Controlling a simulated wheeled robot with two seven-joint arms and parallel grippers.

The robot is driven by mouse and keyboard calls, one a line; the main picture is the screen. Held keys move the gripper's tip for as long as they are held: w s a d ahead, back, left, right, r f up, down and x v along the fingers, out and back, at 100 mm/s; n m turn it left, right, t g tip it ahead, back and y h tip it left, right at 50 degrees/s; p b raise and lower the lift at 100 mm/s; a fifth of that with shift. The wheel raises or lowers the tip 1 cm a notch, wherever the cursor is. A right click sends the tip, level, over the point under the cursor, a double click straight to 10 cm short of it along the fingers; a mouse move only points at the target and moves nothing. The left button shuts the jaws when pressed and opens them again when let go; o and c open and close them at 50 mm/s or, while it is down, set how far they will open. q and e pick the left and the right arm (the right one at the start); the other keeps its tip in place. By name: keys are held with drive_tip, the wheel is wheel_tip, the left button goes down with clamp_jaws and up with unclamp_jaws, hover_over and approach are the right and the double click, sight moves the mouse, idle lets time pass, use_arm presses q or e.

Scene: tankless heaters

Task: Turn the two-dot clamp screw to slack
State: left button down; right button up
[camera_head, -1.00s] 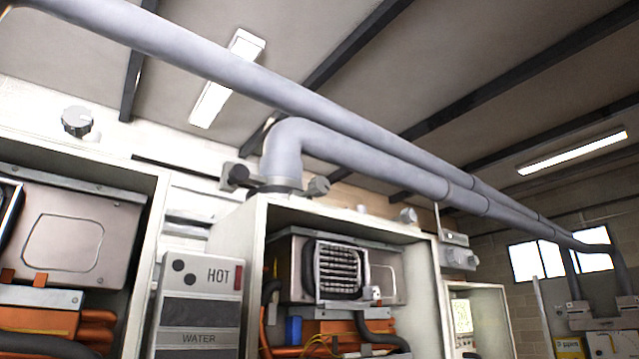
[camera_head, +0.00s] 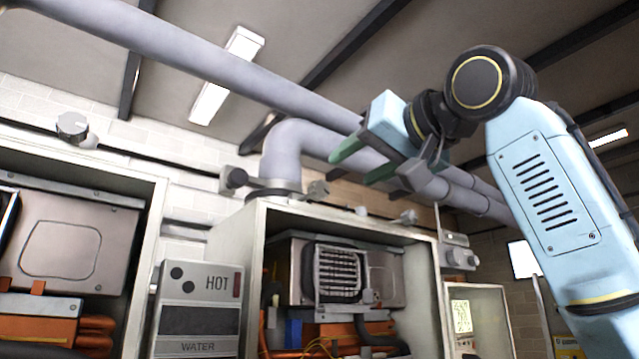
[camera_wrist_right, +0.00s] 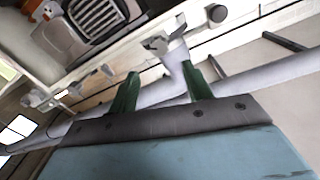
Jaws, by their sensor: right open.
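A grey pipe elbow (camera_head: 285,150) rises from the top of the middle heater cabinet (camera_head: 228,245). I cannot read dots on the screw; a plate (camera_head: 200,300) reading HOT WATER beside this cabinet bears two black dots. My right gripper (camera_head: 362,160) is open and empty, its green fingers to the right of and above the screw, apart from it. In the right wrist view the screw (camera_wrist_right: 154,43) shows beyond and between the fingertips (camera_wrist_right: 160,72). My left gripper is not in view.
A black knob (camera_head: 236,177) sits left of the clamp. A long grey pipe (camera_head: 220,70) crosses overhead, close to my right gripper. Another knob (camera_head: 72,125) stands on the left cabinet (camera_head: 150,215). Small fittings (camera_head: 407,217) line the middle cabinet's top.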

sight(323, 185)
drive_tip(key=p+x, duration=0.4)
drive_tip(key=x, duration=0.6)
drive_tip(key=shift+r, duration=0.1)
drive_tip(key=shift+w+a+p, duration=0.3)
drive_tip(key=shift+w, duration=0.15)
drive_tip(key=c, duration=1)
drive_tip(key=shift+s+n, duration=0.1)
drive_tip(key=shift+n, duration=3.3)
